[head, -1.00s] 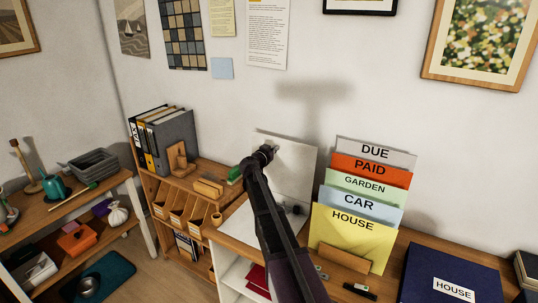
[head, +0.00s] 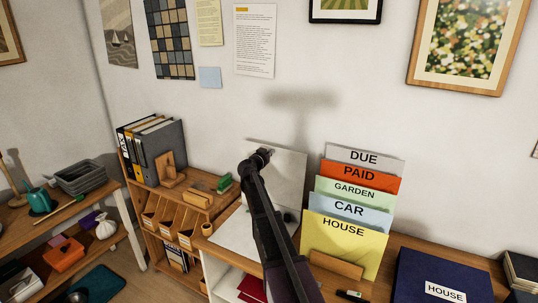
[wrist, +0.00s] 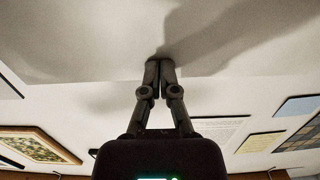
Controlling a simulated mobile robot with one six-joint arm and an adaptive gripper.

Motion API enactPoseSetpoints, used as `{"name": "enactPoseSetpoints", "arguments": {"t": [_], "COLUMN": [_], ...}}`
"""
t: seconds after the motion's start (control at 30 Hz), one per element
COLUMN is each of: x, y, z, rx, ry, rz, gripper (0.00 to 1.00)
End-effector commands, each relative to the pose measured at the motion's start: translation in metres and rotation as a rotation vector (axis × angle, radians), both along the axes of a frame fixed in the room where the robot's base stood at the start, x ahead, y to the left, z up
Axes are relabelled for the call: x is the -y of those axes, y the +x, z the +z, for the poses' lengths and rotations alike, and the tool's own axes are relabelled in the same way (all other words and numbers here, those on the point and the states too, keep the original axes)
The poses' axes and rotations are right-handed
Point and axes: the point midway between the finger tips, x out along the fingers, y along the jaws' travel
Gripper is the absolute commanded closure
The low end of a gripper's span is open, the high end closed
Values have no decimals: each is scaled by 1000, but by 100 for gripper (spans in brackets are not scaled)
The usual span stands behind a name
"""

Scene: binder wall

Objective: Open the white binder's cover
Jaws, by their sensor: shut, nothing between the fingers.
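The white binder lies on the shelf top, with its flat part (head: 236,234) showing left of my arm. Its white cover (head: 288,178) stands raised and leans back close to the wall. My arm hides part of both. My gripper (head: 266,154) is at the upper part of the raised cover in the head view. In the wrist view my gripper (wrist: 159,66) is shut and empty, its fingertips at or very near a pale surface. I cannot tell whether they touch it.
Upright folders (head: 346,235) labelled DUE to HOUSE stand right of the binder. A navy HOUSE binder (head: 420,275) lies farther right. A green item (head: 224,183), wooden boxes and grey binders (head: 170,140) stand left. Framed pictures hang above.

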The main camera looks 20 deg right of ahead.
Motion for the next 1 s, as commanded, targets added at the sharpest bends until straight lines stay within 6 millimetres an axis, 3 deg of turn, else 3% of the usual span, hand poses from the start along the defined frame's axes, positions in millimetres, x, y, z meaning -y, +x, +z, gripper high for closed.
{"name": "enactPoseSetpoints", "arguments": {"t": [0.2, 0.33, 0.77, 1.0], "x": [33, 43, 43, 33], "y": [29, 35, 34, 27], "z": [-5, -6, -5, -1], "rx": [1, 0, 0, 0], "ry": [1, 0, 0, 0], "rz": [-1, 0, 0, 0], "gripper": [100, 100, 100, 100]}}
